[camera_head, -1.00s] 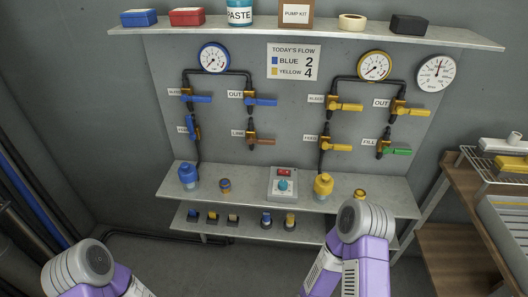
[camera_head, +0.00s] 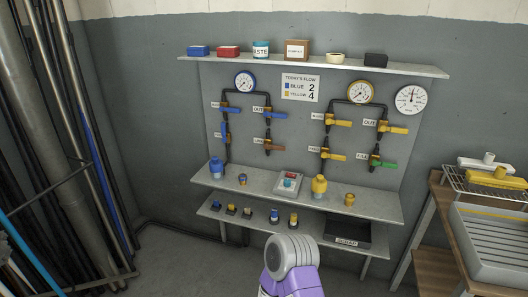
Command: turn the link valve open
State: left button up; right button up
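The link valve (camera_head: 268,142) is on the grey panel, low in the second column from the left, below a blue-handled valve (camera_head: 270,115). Its brown lever (camera_head: 274,147) points right, roughly across the vertical pipe line. The small label (camera_head: 257,141) beside it is too small to read surely now. Nothing touches the valve. Neither gripper is in view. Only a purple and grey link of one of my arms shows at the bottom centre, well below the valve.
A shelf (camera_head: 300,190) with a blue bottle (camera_head: 216,167), a control box (camera_head: 288,184) and a yellow bottle (camera_head: 319,187) juts out below the valves. A lower shelf (camera_head: 260,226) holds small parts and a dark tray (camera_head: 347,234). A wooden bench (camera_head: 432,240) stands right; pipes (camera_head: 75,140) stand left.

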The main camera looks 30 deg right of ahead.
aim_at(266, 146)
jog(key=z, duration=0.35)
jog(key=i, duration=1.35)
jog(key=z, duration=0.8)
